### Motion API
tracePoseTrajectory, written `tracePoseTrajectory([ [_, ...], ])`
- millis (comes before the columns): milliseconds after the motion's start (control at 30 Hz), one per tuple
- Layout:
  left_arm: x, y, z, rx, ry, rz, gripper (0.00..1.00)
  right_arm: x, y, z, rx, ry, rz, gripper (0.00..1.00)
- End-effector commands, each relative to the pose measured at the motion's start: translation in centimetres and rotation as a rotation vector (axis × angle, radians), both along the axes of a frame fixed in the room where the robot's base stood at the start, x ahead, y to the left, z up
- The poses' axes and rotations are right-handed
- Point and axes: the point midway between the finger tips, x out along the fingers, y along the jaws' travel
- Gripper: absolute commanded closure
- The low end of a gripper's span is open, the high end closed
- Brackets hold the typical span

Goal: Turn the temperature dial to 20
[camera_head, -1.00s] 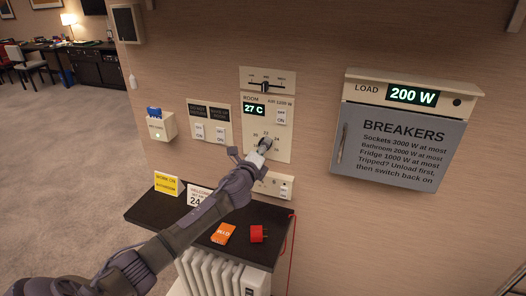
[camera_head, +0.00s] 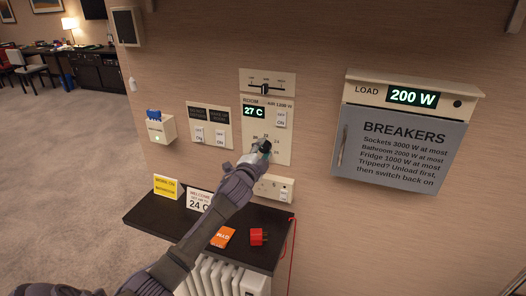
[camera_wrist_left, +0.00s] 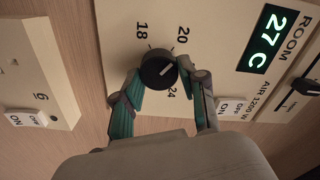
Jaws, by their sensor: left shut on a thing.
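The temperature dial (camera_wrist_left: 157,72) is a round black knob on the cream room panel (camera_head: 283,150). In the left wrist view its white mark points up and right, between the printed 20 and 24; a finger covers part of the scale there. My left gripper (camera_wrist_left: 160,79) is shut on the dial, with a teal-padded finger on each side. In the head view the left gripper (camera_head: 258,150) reaches up to the panel and partly hides the dial and its numbers. The room display (camera_head: 254,111) reads 27 C. My right gripper is out of view.
An AIR 1200 W switch (camera_head: 281,119) and a slider (camera_head: 265,86) are above the dial. A socket plate (camera_head: 274,188) is just below. A dark shelf (camera_head: 150,213) holds small signs, an orange card (camera_head: 222,237) and a red plug (camera_head: 259,237). The breaker box (camera_head: 400,145) is at right.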

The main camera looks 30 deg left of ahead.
Motion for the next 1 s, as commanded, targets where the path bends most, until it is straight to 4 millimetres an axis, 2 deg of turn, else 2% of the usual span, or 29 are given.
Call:
tracePoseTrajectory([
  [300, -0.02, 0.03, -0.09, -0.106, -0.023, 0.001, 0.93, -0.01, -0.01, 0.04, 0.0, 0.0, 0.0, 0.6],
  [800, -0.02, 0.0, -0.13, -0.123, -0.026, 0.001, 0.93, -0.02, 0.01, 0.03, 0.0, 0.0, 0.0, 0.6],
  [833, -0.02, 0.0, -0.13, -0.123, -0.026, 0.001, 0.57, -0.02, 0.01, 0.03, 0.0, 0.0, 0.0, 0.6],
  [967, -0.02, 0.01, -0.12, -0.123, -0.027, 0.0, 0.35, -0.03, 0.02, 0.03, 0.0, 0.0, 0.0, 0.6],
  [1000, -0.01, 0.0, -0.11, -0.123, -0.027, 0.0, 0.34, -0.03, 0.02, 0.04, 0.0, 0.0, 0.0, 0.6],
])
